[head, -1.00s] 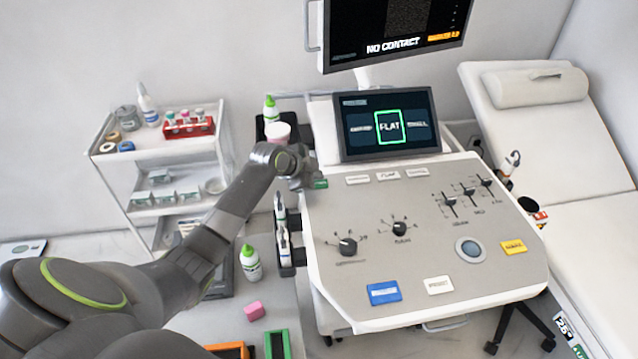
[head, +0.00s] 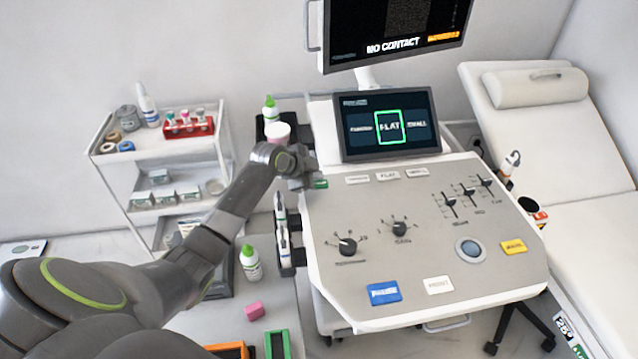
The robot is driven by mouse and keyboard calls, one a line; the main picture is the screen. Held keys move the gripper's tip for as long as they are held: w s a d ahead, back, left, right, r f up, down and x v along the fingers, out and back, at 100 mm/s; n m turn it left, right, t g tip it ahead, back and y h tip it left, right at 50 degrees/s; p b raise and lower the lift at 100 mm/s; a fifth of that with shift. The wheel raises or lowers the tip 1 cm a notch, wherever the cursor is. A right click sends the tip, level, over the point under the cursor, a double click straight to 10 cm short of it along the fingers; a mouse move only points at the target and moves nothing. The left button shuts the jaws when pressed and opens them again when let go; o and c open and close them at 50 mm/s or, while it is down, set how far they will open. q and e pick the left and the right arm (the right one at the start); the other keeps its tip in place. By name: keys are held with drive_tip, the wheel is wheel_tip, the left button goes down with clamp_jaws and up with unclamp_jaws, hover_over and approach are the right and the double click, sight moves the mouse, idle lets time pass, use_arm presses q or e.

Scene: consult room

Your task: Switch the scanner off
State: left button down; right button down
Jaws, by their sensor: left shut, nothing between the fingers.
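The scanner console (head: 410,275) stands in the middle with its sloped control panel. Its upper monitor (head: 398,28) is lit and reads "NO CONTACT". Its smaller touch screen (head: 388,127) is lit, with "FLAT" framed in green. A green button (head: 320,183) sits at the panel's upper left corner. My left gripper (head: 308,181) is shut and empty, right at the green button's left side. I cannot tell whether it touches the button, and the arm hides part of that corner. My right gripper is not in view.
Probes (head: 283,235) hang in holders on the console's left side. A white trolley (head: 165,155) with supplies stands at the left. A padded couch (head: 560,150) is at the right. A green-capped bottle (head: 250,263) and pink block (head: 255,311) are at the lower left.

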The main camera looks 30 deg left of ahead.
use_arm(q)
drive_tip(key=shift+f, duration=0.15)
drive_tip(key=shift+f, duration=0.3)
drive_tip(key=shift+f+b, duration=0.5)
idle(1.0)
drive_tip(key=shift+r, duration=0.1)
drive_tip(key=shift+r+p, duration=0.8)
wheel_tip(320, 180, up, 5)
drive_tip(key=p, duration=0.4)
